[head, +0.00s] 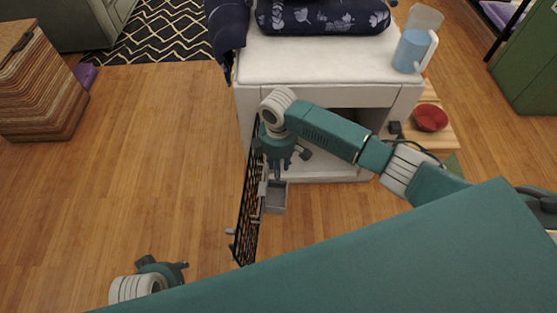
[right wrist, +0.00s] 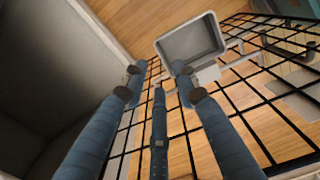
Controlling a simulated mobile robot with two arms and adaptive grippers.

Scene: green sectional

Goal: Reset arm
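My right arm comes in from the right in the head view. Its teal gripper (head: 280,168) points down in front of the white cabinet, above a small grey tray. In the right wrist view its blue fingers (right wrist: 157,82) are spread with nothing held between them; a black wire grid lies behind them. My left gripper (head: 163,271) is at the bottom left of the head view, over bare floor. It is small and partly cut off by my own body, so its opening cannot be told.
The black wire grid (head: 246,215) stands upright beside the grey tray (head: 276,199), close to my right gripper. The white cabinet (head: 315,63) holds dark floral fabric (head: 325,16) and a blue pitcher (head: 412,51). A red bowl (head: 430,118) sits right.

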